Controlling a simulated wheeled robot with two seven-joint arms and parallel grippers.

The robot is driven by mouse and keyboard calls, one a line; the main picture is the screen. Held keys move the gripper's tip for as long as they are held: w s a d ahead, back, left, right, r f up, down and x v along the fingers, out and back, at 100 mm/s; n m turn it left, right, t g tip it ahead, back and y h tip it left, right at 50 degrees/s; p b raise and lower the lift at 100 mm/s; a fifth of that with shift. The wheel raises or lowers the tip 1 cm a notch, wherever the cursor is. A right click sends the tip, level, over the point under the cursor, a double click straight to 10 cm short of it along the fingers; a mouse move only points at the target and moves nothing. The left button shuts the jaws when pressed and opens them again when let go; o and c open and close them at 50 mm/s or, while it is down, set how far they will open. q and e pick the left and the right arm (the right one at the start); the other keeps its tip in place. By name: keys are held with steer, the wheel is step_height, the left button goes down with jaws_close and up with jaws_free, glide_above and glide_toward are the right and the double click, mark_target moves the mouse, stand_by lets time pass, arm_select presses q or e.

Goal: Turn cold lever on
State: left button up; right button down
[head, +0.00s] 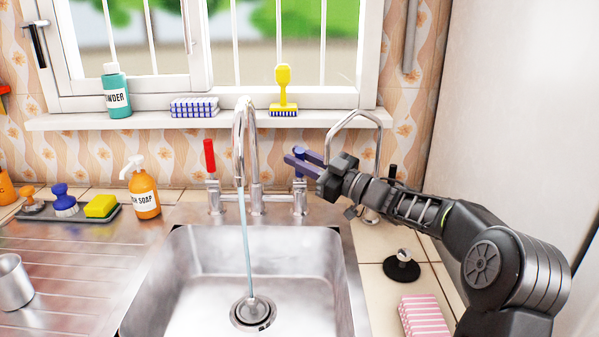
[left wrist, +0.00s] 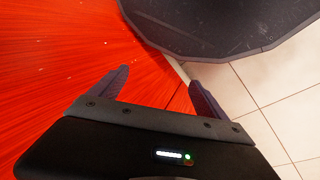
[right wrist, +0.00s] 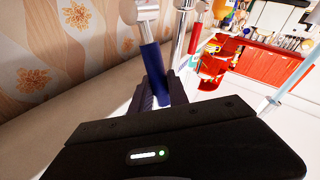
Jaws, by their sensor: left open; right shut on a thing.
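The cold lever is the blue-handled one (right wrist: 153,62) at the right of the faucet (head: 246,140). Its metal base (head: 299,196) shows in the head view, with the handle mostly hidden by my right gripper (head: 300,158). In the right wrist view my right gripper (right wrist: 157,90) is shut on the blue handle, one finger on each side. The red lever (head: 209,158) stands upright at the left of the faucet. A stream of water (head: 247,245) runs from the spout into the sink. My left gripper (left wrist: 159,78) is open and empty, away from the sink.
The steel sink (head: 200,270) is below the faucet. A thin curved tap (head: 357,118) stands behind my right gripper. An orange soap bottle (head: 145,195) and a sponge tray (head: 75,213) are at left. A black stopper (head: 401,266) and a pink striped sponge (head: 423,316) lie at right.

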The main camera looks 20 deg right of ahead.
steer(key=shift+s+a+f+n+y+b, duration=0.2)
steer(key=shift+s+n+y+b, duration=0.1)
steer(key=shift+n+b, duration=0.3)
steer(key=shift+s+a+f+n+y+b, duration=0.15)
steer(key=shift+s+n+y+b, duration=0.2)
steer(key=shift+b, duration=0.45)
arm_select(q)
step_height(320, 180, down, 4)
arm_select(e)
steer(key=shift+w+d, duration=0.1)
steer(key=c, duration=1.3)
jaws_free()
steer(key=shift+d, duration=0.1)
arm_select(q)
steer(key=shift+f, duration=0.1)
arm_select(e)
steer(key=shift+v, duration=3.85)
